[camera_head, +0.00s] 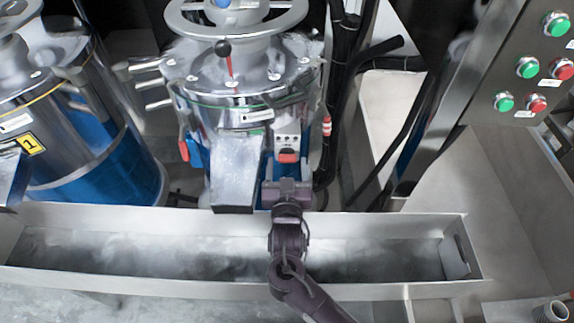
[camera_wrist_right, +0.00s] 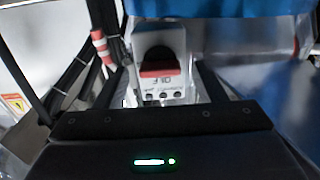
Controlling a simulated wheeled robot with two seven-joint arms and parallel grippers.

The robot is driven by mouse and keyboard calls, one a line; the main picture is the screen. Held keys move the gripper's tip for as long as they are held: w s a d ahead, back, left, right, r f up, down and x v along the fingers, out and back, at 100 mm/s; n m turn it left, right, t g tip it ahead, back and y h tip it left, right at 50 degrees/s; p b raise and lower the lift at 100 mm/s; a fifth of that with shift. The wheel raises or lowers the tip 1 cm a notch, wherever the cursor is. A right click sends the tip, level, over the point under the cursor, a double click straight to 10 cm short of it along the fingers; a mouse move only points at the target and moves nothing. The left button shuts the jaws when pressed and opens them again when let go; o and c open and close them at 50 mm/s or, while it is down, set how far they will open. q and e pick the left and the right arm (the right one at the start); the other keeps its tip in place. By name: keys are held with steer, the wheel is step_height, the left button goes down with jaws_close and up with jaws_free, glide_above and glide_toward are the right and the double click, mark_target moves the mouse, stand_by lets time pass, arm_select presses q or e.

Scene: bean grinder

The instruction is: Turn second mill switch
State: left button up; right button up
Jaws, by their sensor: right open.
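The second mill (camera_head: 235,100) is the steel machine in the middle of the head view, with a handwheel on top and a chute in front. Its switch (camera_head: 287,157) is a small pale box with a red part, right of the chute. In the right wrist view the switch (camera_wrist_right: 158,69) shows a black round recess and a red bar. My right gripper (camera_head: 287,170) is open at the switch, with one finger on each side of it. I cannot tell whether the fingers touch it. My left gripper is out of view.
A long steel trough (camera_head: 200,289) runs below the mill, under my right arm. Another mill (camera_head: 80,120), marked 1, stands at left. Black cables (camera_head: 345,90) hang right of the mill. A steel panel with green and red buttons (camera_head: 526,67) is at upper right.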

steer(key=shift+w, duration=0.1)
steer(key=c, duration=1)
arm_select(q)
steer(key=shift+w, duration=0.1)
